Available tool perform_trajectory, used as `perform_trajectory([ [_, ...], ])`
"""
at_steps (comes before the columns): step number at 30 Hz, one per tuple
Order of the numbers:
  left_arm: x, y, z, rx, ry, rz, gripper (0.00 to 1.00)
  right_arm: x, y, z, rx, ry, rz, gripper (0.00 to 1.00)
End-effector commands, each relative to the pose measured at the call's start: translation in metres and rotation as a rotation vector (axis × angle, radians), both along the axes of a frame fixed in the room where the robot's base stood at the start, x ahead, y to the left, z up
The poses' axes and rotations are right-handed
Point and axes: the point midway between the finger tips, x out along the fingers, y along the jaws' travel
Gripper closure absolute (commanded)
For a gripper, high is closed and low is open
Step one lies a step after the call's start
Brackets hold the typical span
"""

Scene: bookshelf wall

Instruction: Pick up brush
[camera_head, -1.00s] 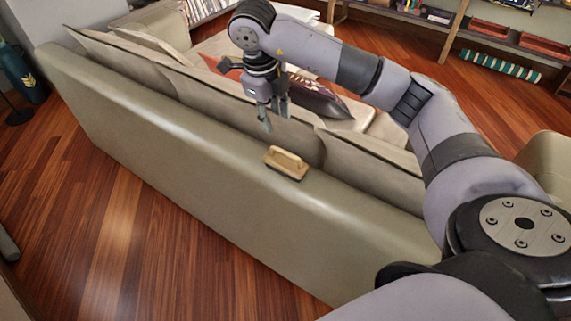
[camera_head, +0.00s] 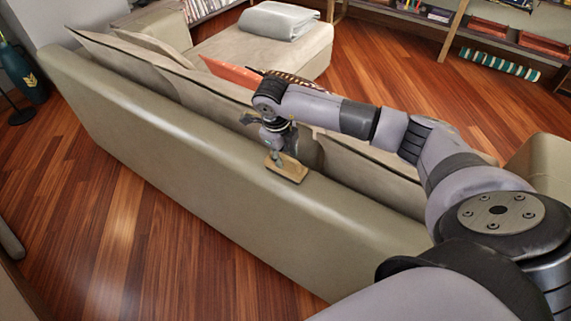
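The brush (camera_head: 289,171) has a light wooden body and lies on top of the sofa's (camera_head: 190,150) back, near the middle of the view. My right gripper (camera_head: 277,158) points down right at the brush, its fingers at the brush's handle. The gripper and wrist cover part of the handle. The fingers are too small and overlapped to tell whether they are open or closed on it. My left gripper is not in view.
Beige cushions (camera_head: 370,172) lean behind the sofa back. A folded grey blanket (camera_head: 278,20) lies on the far seat. Low shelves (camera_head: 500,50) stand at the far right. Bare wooden floor (camera_head: 110,220) lies in front of the sofa.

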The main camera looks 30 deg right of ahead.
Motion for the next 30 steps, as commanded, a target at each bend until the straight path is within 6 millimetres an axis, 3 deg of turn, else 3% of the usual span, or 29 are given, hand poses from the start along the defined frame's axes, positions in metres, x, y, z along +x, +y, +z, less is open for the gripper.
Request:
perform_trajectory([
  [7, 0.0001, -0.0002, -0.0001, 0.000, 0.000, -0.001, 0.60, 0.0005, 0.0001, -0.0018, 0.000, -0.001, 0.001, 0.66],
  [22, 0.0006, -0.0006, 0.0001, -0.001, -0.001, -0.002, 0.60, 0.0005, 0.0000, -0.0013, 0.000, -0.001, 0.001, 1.00],
  [30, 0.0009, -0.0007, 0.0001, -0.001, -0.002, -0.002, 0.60, 0.0006, 0.0000, -0.0012, 0.001, -0.002, 0.000, 1.00],
])
